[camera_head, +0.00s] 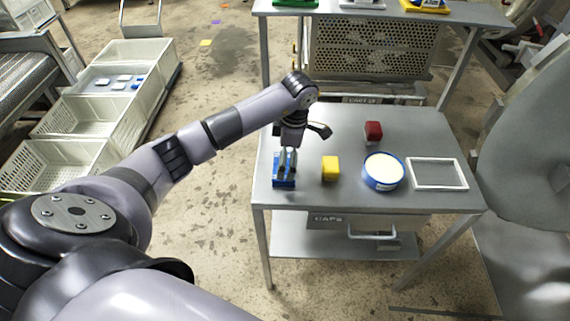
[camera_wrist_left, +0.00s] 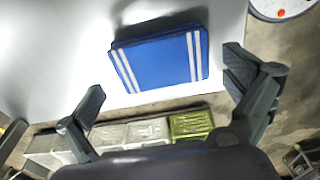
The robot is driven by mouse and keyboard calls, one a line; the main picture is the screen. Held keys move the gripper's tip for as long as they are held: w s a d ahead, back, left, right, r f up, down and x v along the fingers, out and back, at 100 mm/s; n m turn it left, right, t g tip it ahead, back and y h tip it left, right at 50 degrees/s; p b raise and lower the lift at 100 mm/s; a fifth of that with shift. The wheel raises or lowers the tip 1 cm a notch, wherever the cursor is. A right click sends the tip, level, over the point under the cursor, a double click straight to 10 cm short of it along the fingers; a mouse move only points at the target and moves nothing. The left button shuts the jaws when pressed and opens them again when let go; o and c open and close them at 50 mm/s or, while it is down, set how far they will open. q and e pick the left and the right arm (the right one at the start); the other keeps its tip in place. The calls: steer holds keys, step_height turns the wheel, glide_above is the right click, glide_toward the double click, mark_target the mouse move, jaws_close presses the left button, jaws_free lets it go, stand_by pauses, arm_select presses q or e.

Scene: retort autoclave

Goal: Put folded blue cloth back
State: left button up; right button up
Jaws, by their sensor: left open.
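The folded blue cloth (camera_head: 284,183) lies flat near the left edge of the grey metal table. The left wrist view shows the blue cloth (camera_wrist_left: 155,62) with white stripes near its two ends. My left gripper (camera_head: 288,158) points down over the cloth, its fingers covering part of it in the head view. In the left wrist view my left gripper (camera_wrist_left: 165,72) is open, its fingers apart to either side of the cloth. I cannot tell how high the fingertips are above it. My right gripper is not in view.
On the table (camera_head: 340,118), a yellow block (camera_head: 330,168), a red block (camera_head: 373,131), a blue-rimmed round tub (camera_head: 383,170) and a white frame (camera_head: 438,160) stand right of the cloth. Pale crates (camera_head: 62,125) line the floor at left. A second table stands behind.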

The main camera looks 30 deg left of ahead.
arm_select(q)
step_height(320, 180, up, 9)
steer(key=d+b, duration=0.1)
steer(key=shift+w, duration=0.3)
